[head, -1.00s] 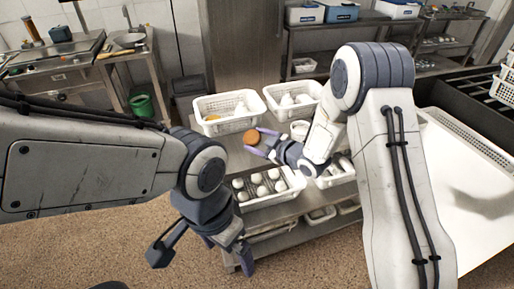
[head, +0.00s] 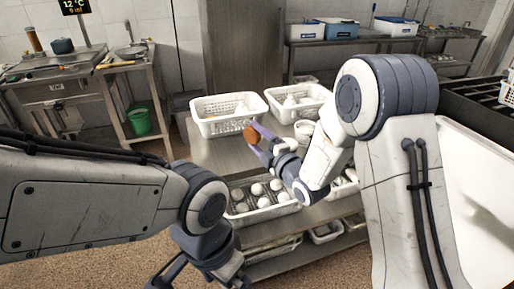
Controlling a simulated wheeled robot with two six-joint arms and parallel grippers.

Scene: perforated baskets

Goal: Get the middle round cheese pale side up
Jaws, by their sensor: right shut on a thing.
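My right gripper (head: 254,138) is shut on a small round orange-brown cheese (head: 250,134). It holds the cheese above the steel table, in front of the back left white basket. The cheese's orange-brown side faces me and it looks tilted; no pale side shows. My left gripper (head: 203,278) hangs low at the bottom edge, fingers spread and apparently empty, partly cut off.
My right arm hides the table's right side. A green bin (head: 140,119) stands at the left.

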